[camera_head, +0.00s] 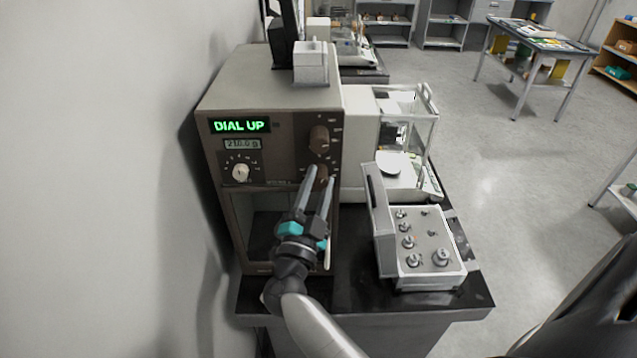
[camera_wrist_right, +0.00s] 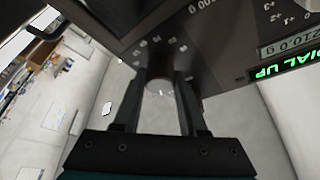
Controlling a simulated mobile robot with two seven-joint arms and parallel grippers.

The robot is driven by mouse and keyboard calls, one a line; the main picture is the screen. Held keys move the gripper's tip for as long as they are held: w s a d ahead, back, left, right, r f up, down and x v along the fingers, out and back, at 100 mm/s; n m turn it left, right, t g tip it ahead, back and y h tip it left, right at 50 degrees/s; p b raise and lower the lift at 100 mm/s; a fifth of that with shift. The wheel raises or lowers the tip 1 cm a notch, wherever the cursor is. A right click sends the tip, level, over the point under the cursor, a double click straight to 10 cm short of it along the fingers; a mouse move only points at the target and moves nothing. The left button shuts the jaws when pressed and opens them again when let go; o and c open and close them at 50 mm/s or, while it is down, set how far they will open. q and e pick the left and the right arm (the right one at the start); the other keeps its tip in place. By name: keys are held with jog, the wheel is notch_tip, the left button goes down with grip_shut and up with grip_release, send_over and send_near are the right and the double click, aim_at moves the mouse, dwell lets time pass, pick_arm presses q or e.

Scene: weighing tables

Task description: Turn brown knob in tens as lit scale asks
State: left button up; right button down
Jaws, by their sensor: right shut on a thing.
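The scale (camera_head: 270,90) is a tall brown-fronted box with a lit green sign (camera_head: 240,125) reading "DIAL UP". Under the sign, a small display (camera_head: 242,144) reads about 210.0 g. An upper brown knob (camera_head: 319,138) stands free on the right of the panel. My right gripper (camera_head: 321,174) is shut on the lower brown knob (camera_wrist_right: 158,76), one finger on each side of it. In the right wrist view, number marks ring this knob. A white knob (camera_head: 240,172) sits at the panel's left. My left gripper is not in view.
A grey weight box (camera_head: 430,245) with several metal weights and an upright lid stands right of the scale on the black table (camera_head: 400,302). A glass-sided balance (camera_head: 405,120) stands behind it. The wall is close on the left; open floor lies right.

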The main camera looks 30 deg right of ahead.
jog(key=shift+f, duration=0.1)
jog(key=shift+c, duration=2.3)
grip_release()
